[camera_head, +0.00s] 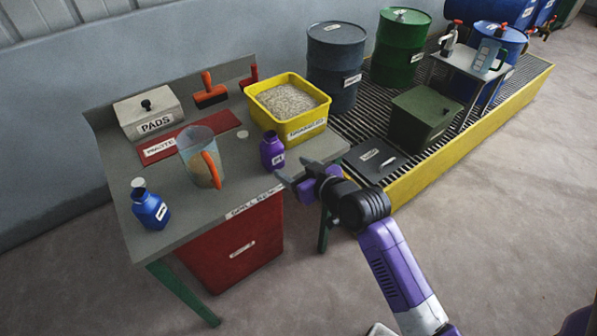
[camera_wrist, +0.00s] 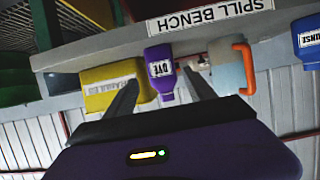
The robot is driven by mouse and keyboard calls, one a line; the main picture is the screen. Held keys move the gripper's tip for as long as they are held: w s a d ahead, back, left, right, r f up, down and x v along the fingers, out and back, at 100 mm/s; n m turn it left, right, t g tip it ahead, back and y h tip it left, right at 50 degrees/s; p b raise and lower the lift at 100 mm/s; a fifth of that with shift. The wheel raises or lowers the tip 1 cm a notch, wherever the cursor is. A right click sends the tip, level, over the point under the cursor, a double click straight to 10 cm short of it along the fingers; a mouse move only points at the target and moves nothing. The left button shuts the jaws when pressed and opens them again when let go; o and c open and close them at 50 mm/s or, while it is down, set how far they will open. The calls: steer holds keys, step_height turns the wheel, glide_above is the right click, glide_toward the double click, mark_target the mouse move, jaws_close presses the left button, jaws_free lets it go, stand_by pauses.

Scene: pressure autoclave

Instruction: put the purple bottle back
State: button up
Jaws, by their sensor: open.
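The purple bottle (camera_head: 272,150) stands upright on the grey spill bench (camera_head: 231,185), near its front right edge, in front of the yellow tub. It also shows upside down in the wrist view (camera_wrist: 160,70), with a label reading "DYE". My gripper (camera_head: 296,173) is open and empty at the bench's front edge, just right of and nearer than the bottle. In the wrist view the bottle appears between the two fingers, but its body looks beyond their tips. I cannot tell whether they touch it.
A clear jug (camera_head: 198,158) with an orange handle and a blue bottle (camera_head: 149,208) stand left on the bench. The yellow tub (camera_head: 290,128) of granules is close behind the purple bottle. A small pale disc (camera_head: 242,134) lies on the bench. A yellow-edged grated platform (camera_head: 455,150) stands right.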

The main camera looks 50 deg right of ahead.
steer(key=shift+s+a, duration=0.1)
steer(key=shift+s, duration=0.05)
steer(key=s+a+f+n+y, duration=0.1)
steer(key=s+a+f+n, duration=0.15)
steer(key=s+a, duration=1.05)
steer(key=s+a+r+t+y, duration=0.1)
steer(key=s+a+r, duration=0.3)
steer(key=s, duration=0.4)
steer(key=s+a+r+y, duration=0.1)
steer(key=s+a+r, duration=0.3)
steer(key=s, duration=0.4)
steer(key=shift+s+a+r+n+t+y, duration=0.25)
steer(key=shift+a+r+n+t+y, duration=0.1)
steer(key=shift+a+t+y, duration=0.1)
steer(key=shift+f, duration=0.1)
